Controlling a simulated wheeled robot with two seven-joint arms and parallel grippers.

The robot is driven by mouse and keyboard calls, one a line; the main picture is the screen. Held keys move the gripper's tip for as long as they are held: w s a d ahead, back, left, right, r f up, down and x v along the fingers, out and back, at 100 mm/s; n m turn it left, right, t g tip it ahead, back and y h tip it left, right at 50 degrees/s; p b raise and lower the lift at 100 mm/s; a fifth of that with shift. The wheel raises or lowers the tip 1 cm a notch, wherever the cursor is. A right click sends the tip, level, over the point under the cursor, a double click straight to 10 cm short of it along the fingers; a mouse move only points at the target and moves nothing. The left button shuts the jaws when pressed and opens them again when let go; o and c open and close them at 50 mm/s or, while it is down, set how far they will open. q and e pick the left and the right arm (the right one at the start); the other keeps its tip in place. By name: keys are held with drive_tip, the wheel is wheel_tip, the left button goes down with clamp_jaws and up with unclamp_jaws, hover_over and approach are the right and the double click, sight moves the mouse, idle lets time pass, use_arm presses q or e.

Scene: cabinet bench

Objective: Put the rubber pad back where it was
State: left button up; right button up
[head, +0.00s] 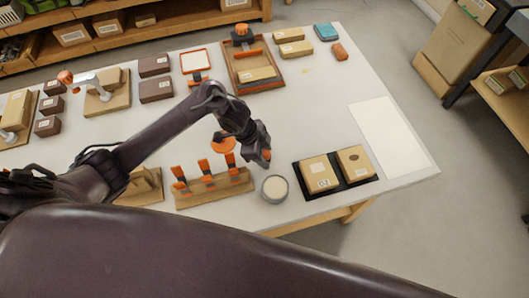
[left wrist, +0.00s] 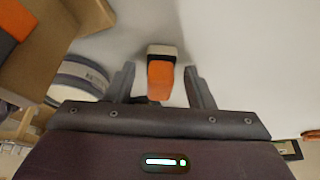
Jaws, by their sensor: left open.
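My left gripper (head: 257,157) is open and low over the table, just behind the round tin (head: 275,188). In the left wrist view its two fingers (left wrist: 160,82) stand on either side of a small orange piece (left wrist: 160,80) with a pale and dark end. They look apart from it. In the head view only a bit of orange (head: 267,155) shows beside the fingertips. I cannot tell for certain whether this piece is the rubber pad. The tin also shows in the left wrist view (left wrist: 80,80), left of the fingers. My right gripper is out of view.
A wooden rack (head: 215,190) with orange-handled clamps stands left of the tin. A black tray (head: 335,188) with two boxes lies to its right. A white sheet (head: 392,135) lies at the table's right side. The table between the gripper and the back boxes is largely clear.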

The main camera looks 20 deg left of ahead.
use_arm(q)
drive_tip(key=v, duration=1.2)
drive_tip(key=shift+r, duration=0.15)
